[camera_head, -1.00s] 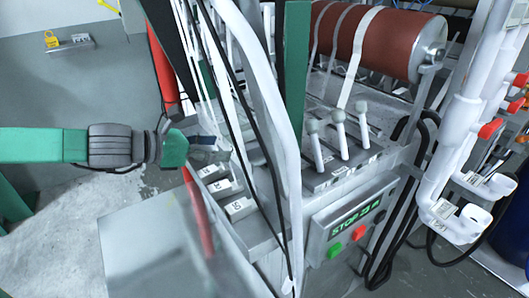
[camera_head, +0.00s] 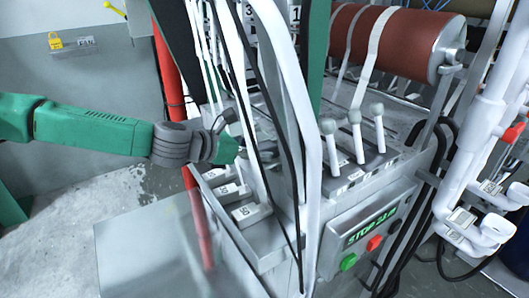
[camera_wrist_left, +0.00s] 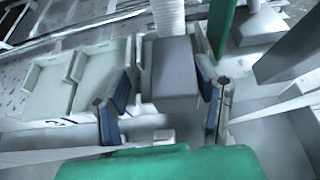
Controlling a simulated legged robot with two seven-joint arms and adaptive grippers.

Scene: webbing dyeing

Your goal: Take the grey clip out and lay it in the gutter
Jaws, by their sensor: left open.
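The gripper is open. In the head view my left gripper (camera_head: 236,150) is at the back end of a row of pale labelled clips, partly hidden by white strands; the grey clip cannot be made out there. Two paler clips (camera_wrist_left: 100,75) lie to the left of it in the wrist view. I cannot tell which surface is the gutter. My right gripper is not in view.
White webbing strands and a dark cable (camera_head: 262,140) hang close to my left gripper. A red post (camera_head: 168,65) stands beside the forearm. A grey box top (camera_head: 140,235) in front is bare.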

